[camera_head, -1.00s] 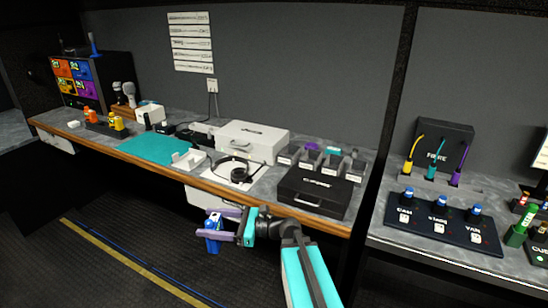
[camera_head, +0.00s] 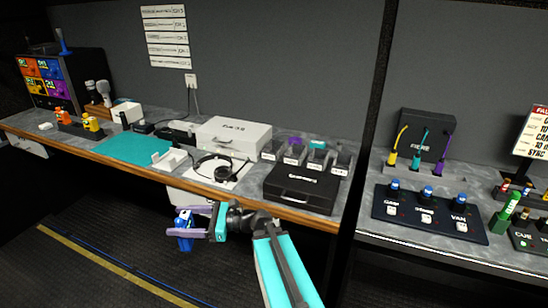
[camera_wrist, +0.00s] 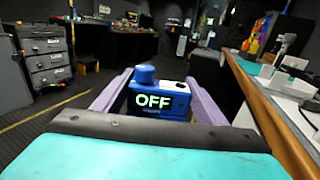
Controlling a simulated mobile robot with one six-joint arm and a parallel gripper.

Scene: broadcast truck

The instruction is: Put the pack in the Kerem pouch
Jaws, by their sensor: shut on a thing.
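My gripper (camera_head: 190,222) has purple fingers and is shut on a small blue pack (camera_head: 185,243), held in the air in front of the desk's wooden edge. In the wrist view the pack (camera_wrist: 158,100) sits upright between both fingers, with a round blue knob on top and a lit display reading OFF. A row of several grey open-topped pouches (camera_head: 293,158) with white labels stands at the back right of the desk. A purple and a teal item show in two of them. The labels are too small to read, so I cannot tell which is Kerem.
A black case (camera_head: 302,190) lies in front of the pouches, and a white case (camera_head: 233,137) stands to their left. Headphones (camera_head: 213,168) and a teal mat (camera_head: 134,148) lie farther left. A second counter with a button panel (camera_head: 430,214) is at right.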

